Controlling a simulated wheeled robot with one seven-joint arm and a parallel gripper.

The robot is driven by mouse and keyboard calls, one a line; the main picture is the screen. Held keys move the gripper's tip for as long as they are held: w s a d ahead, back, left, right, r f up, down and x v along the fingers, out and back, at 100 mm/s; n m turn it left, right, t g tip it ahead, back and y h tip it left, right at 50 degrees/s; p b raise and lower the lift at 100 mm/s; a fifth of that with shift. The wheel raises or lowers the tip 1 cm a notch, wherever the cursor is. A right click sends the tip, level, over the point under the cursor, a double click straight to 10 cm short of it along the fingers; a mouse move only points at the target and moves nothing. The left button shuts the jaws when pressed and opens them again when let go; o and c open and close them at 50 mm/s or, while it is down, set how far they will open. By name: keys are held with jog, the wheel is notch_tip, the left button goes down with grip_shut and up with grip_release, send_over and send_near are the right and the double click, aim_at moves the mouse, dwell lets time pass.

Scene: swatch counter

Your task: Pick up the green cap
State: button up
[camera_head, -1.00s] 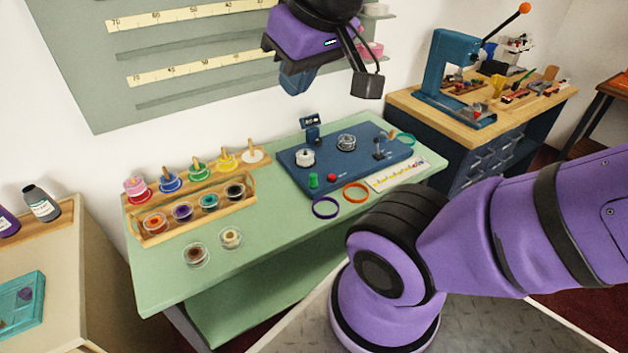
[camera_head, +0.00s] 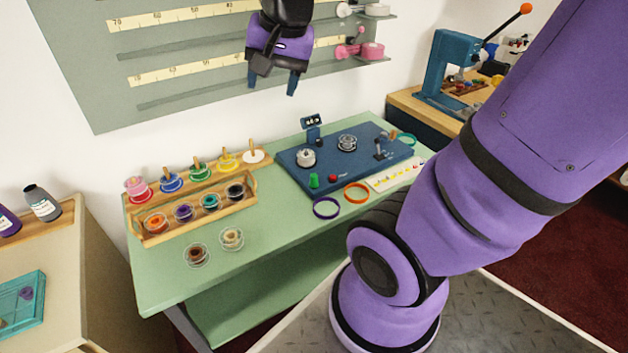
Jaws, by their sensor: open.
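A small green cap-like piece (camera_head: 314,181) stands at the front left of the blue board (camera_head: 350,172) on the green counter. Another green thing, a round base with a wooden peg (camera_head: 198,170), sits in the row at the counter's back left. I cannot tell for certain which one is the green cap. My gripper (camera_head: 272,82) is open and empty, with its fingers pointing down. It is high in front of the wall panel, well above the counter and apart from both green things.
A wooden tray (camera_head: 147,240) holds jars of orange, purple, teal and black. Two loose jars (camera_head: 231,238) stand in front of it. Purple (camera_head: 326,208) and orange (camera_head: 357,193) rings lie by the board.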

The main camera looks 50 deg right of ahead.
jog(key=w+d+f+m, duration=0.4)
jog(key=w+f+m, duration=0.1)
jog(key=w, duration=0.1)
jog(key=m+g, duration=0.4)
jog(key=m, duration=1.4)
send_over(314, 175)
notch_tip(314, 175, down, 26)
jog(key=shift+a+r, duration=0.15)
jog(key=shift+r, duration=0.1)
jog(key=shift+f, duration=5.2)
jog(key=c, duration=1)
